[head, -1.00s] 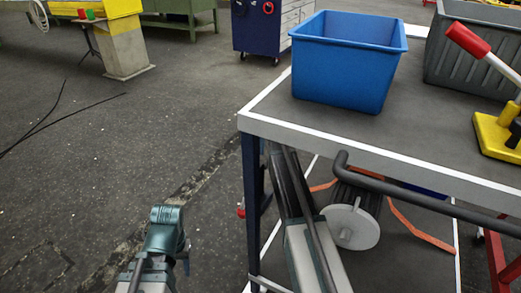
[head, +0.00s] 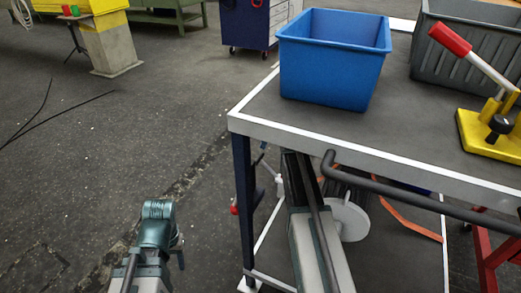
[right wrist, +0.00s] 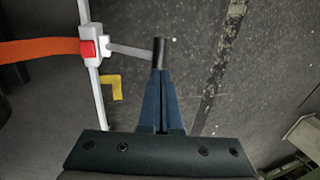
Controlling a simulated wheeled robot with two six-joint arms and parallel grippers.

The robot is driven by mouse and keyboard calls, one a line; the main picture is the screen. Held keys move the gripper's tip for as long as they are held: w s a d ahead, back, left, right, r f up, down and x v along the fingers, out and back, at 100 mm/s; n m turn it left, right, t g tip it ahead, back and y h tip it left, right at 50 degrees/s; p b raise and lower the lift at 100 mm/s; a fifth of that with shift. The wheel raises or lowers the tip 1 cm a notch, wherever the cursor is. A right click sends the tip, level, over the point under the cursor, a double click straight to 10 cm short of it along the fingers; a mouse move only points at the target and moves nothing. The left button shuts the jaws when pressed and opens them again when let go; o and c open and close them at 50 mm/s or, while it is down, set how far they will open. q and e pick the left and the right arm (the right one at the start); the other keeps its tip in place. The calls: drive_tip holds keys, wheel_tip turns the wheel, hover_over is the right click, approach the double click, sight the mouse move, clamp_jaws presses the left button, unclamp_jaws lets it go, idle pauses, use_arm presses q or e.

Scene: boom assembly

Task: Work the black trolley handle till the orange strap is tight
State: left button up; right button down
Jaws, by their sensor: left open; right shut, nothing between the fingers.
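In the right wrist view an orange strap (right wrist: 40,50) runs from the left edge to a white fitting with a red block (right wrist: 88,48) on a white rail. A thin grey lever runs right from it to a black handle (right wrist: 159,50). My right gripper (right wrist: 161,74) is shut and empty, its tips right at the handle's near end; I cannot tell whether they touch. In the head view my right arm reaches under the tabletop and its fingers are hidden. The strap (head: 410,220) sags over the lower shelf there. My left gripper (head: 160,225) is open and empty over the floor.
The trolley top (head: 265,110) carries a blue bin (head: 330,65), a grey bin (head: 450,55) and a yellow clamp (head: 490,135) with a red-tipped lever. A dark bar (head: 410,195) runs along the near edge. A white disc (head: 350,220) sits beneath.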

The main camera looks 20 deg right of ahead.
sight(260, 158)
use_arm(q)
wheel_tip(260, 158, up, 3)
drive_tip(key=shift+f+p, duration=0.1)
drive_tip(key=shift+p, duration=0.85)
use_arm(e)
drive_tip(key=s+d+r+t+y, duration=0.2)
drive_tip(key=s+d+r+t, duration=0.1)
drive_tip(key=s+d+r, duration=0.1)
drive_tip(key=shift+s+d+r, duration=0.4)
drive_tip(key=shift+s+r, duration=0.5)
drive_tip(key=shift+s, duration=0.25)
drive_tip(key=b+x, duration=1)
drive_tip(key=x, duration=0.2)
drive_tip(key=shift+w+a+f+b, duration=0.1)
drive_tip(key=shift+w+f+b, duration=0.05)
drive_tip(key=shift+f+b, duration=0.2)
use_arm(q)
wheel_tip(260, 158, down, 12)
drive_tip(key=b, duration=0.1)
drive_tip(key=shift+r, duration=0.2)
use_arm(e)
drive_tip(key=shift+w+a+f, duration=0.3)
drive_tip(key=shift+f, duration=0.15)
